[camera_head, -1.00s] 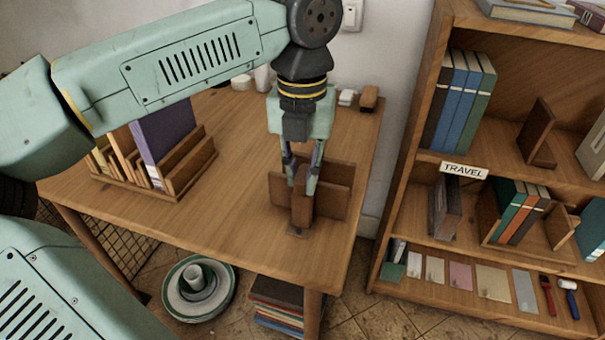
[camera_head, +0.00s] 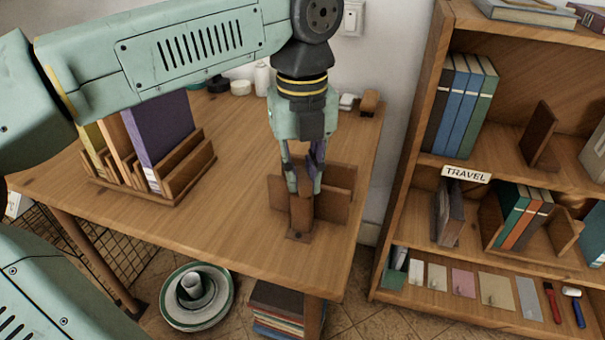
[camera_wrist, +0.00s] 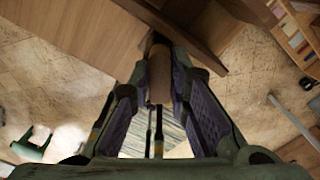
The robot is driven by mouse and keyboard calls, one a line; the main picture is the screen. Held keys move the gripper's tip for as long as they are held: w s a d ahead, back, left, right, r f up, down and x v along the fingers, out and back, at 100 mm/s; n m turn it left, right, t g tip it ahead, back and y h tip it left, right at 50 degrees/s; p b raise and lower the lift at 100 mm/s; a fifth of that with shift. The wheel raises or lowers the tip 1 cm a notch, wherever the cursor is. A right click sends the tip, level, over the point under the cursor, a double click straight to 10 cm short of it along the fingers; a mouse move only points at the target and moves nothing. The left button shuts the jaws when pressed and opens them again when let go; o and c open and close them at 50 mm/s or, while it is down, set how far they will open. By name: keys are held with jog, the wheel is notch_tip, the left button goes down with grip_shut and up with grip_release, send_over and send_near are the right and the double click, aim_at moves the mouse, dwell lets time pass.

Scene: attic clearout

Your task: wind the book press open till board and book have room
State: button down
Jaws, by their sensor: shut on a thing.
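The wooden book press (camera_head: 334,208) stands near the right front corner of the table. Two upright brown boards show, with a narrow post in front of them on a small base plate. My gripper (camera_head: 304,180) points down over the front of the press. In the wrist view my gripper (camera_wrist: 158,100) has its purple-padded fingers on both sides of a brown rounded handle (camera_wrist: 158,72) of the press, shut on it. The gripper hides the press's screw, and I cannot tell how wide the gap between the boards is.
A wooden rack (camera_head: 188,178) with a purple book (camera_head: 160,128) and thinner ones stands on the table's left. Small jars (camera_head: 241,87) and a brown block (camera_head: 370,100) sit at the back. A bookshelf (camera_head: 398,190) stands close on the right. The table middle is clear.

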jog(key=n, duration=0.3)
jog(key=shift+n, duration=0.4)
jog(key=shift+n, duration=2.4)
jog(key=n, duration=0.4)
jog(key=c, duration=1.4)
grip_release()
jog(key=shift+r+p, duration=0.1)
jog(key=shift+p, duration=0.25)
